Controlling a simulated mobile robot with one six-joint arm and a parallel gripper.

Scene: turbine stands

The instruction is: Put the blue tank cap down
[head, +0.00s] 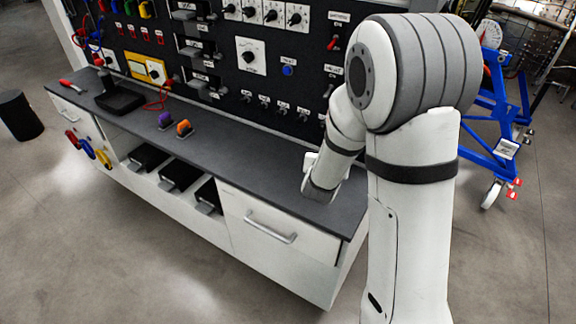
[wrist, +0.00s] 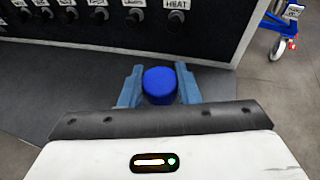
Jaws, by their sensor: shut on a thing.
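The blue tank cap (wrist: 160,86) is a short round blue piece in the wrist view. It sits between the two fingers of my gripper (wrist: 160,84), which is shut on it. The dark grey worktop (wrist: 50,92) lies below and around it in that view; I cannot tell whether the cap touches it.
A black panel with knobs, switches and sockets (head: 215,60) rises behind the worktop. A purple piece (head: 165,119) and an orange piece (head: 184,128) stand mid-worktop, with a black tray (head: 119,98) farther left. The worktop's right part looks clear. A blue wheeled frame (head: 497,125) stands right.

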